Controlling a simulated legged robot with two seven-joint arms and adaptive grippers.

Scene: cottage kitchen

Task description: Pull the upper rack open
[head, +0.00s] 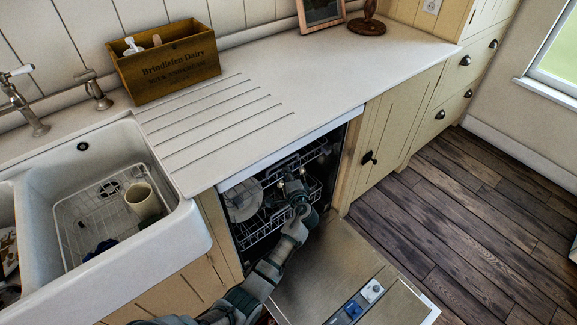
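The dishwasher stands open under the white counter, and its door (335,278) is folded down in front. The upper rack (312,154) is a wire rack high inside the opening, with a pale plate (243,200) showing at the left. My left gripper (294,176) reaches into the opening from below and is at the front of the racks. Its fingers are small and dark against the wires, so I cannot tell whether they are apart or closed on a wire. The gripper and wrist hide part of the racks. My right gripper is out of view.
The white sink (172,232) at left holds a wire basket (85,213) and a cream cup (143,200). A wooden crate (165,65) stands on the counter (300,80). A cupboard (385,130) adjoins the dishwasher at right. The wooden floor (450,210) is clear there.

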